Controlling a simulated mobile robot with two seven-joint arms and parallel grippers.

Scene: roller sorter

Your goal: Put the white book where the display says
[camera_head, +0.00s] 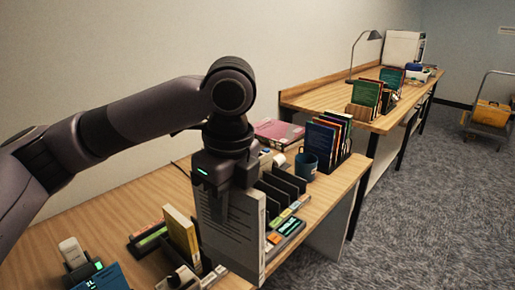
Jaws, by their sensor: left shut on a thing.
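My left gripper (222,178) points down over the near desk and is shut on the top of a white book (236,232). The book hangs upright, with its grey printed cover facing me and its pale spine to the right. Behind it, to the right, is a black sorter (289,181) with upright dividers and coloured labels along its front. The book hides the sorter's left part. Whether the book's lower edge touches anything, I cannot tell. I cannot make out any readable display text. My right gripper is not in view.
A yellow book (182,234) stands just left of the held book. A blue mug (306,166) and a row of upright books (327,138) stand beyond the sorter. A pink book (278,131) lies behind. The wooden desk (95,222) has bare room at the left.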

